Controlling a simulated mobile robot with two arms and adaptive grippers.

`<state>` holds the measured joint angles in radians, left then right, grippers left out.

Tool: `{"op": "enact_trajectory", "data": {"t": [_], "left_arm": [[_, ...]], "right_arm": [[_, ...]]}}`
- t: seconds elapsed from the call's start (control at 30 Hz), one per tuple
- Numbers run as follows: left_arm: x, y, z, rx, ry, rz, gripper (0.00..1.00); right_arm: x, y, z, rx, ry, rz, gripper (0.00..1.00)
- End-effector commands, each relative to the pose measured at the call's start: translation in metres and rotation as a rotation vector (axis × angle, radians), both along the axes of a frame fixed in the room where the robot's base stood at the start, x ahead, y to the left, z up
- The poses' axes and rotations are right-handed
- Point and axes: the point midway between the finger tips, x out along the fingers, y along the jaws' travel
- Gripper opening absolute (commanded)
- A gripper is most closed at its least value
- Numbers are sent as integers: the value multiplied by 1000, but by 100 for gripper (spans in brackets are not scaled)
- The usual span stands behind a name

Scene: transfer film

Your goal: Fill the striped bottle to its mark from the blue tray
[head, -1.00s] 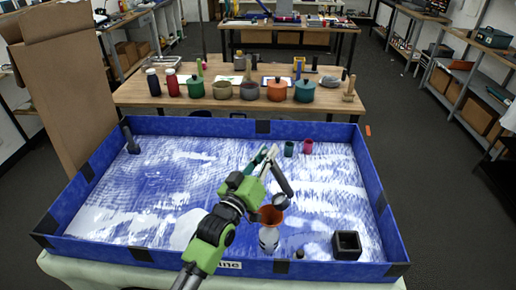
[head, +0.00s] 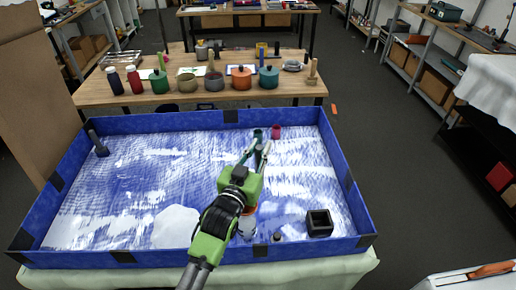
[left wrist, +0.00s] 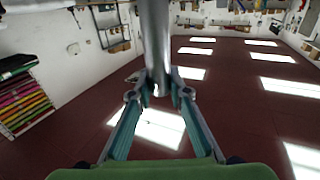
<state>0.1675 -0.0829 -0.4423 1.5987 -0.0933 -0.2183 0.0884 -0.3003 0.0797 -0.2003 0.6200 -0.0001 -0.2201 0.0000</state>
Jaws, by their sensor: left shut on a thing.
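The blue tray (head: 88,256) fills the middle of the head view, with a blue and white streaked layer inside. The striped bottle (head: 246,231) stands in its front part, mostly behind my left arm. An orange funnel (head: 250,210) sits at its top, also partly covered. Stripes and mark cannot be made out. My left gripper (head: 260,150) is above the tray, beyond the bottle, shut on a dark-handled tool. In the left wrist view a grey metal shaft (left wrist: 155,45) stands between the fingers (left wrist: 158,95). The tool's far end is hidden. My right gripper is out of view.
Inside the tray are a teal cup (head: 257,134), a pink cup (head: 276,132), a black square box (head: 319,224), a small dark piece (head: 277,237) and a dark upright tool (head: 97,144). A wooden table (head: 120,95) with pots stands behind. The tray's left half is mostly clear.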

Motion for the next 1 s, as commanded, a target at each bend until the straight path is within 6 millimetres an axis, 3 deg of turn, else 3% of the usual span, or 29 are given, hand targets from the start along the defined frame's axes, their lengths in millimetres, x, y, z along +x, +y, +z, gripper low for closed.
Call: {"op": "enact_trajectory", "data": {"t": [0.6,1.0], "left_arm": [[0,0,49,-3,-3,-1,0],[0,0,51,-3,-2,0,0]], "right_arm": [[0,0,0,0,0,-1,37],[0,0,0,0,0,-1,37]]}}
